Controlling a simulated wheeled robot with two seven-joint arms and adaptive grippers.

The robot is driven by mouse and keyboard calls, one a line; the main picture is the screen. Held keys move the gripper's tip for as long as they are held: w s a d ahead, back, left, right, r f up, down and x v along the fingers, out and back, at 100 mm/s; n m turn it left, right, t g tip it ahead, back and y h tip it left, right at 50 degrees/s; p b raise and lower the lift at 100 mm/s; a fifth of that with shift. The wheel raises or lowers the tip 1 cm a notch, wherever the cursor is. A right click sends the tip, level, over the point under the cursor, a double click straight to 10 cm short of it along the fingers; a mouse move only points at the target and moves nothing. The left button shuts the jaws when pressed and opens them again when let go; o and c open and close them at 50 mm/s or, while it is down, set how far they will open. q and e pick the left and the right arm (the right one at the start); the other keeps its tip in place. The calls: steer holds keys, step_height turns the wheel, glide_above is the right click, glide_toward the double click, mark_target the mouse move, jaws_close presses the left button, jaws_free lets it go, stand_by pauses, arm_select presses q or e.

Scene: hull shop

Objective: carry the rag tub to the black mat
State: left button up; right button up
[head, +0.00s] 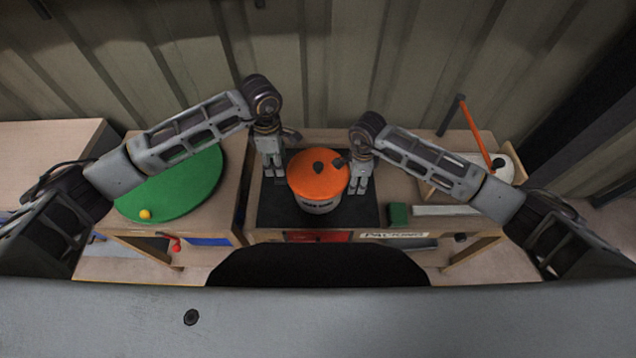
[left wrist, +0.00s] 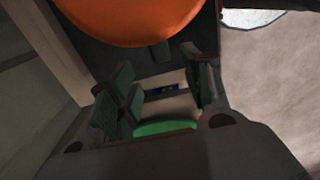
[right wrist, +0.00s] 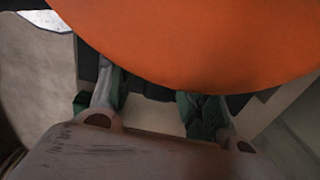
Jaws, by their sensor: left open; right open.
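The rag tub (head: 321,207) is a grey tub with an orange lid (head: 312,178) that has dark handles. It stands upright within the outline of the black mat (head: 274,215) and appears to rest on it. My left gripper (head: 273,178) is open just left of the tub. My right gripper (head: 358,184) is open at its right side, close to the rim. The lid also shows in the left wrist view (left wrist: 130,18) and, large, in the right wrist view (right wrist: 200,40). Neither gripper holds anything. Any contact with the tub is unclear.
A green round board (head: 180,188) with a yellow ball (head: 145,214) lies on the left bench. A green block (head: 398,213) sits right of the mat. A tray (head: 436,190) and an orange bar (head: 475,132) are farther right. A corrugated wall (head: 330,70) closes the back.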

stand_by(0.3)
stand_by(0.4)
step_height(320, 180, up, 12)
stand_by(0.7)
steer(key=shift+s, duration=0.1)
stand_by(0.6)
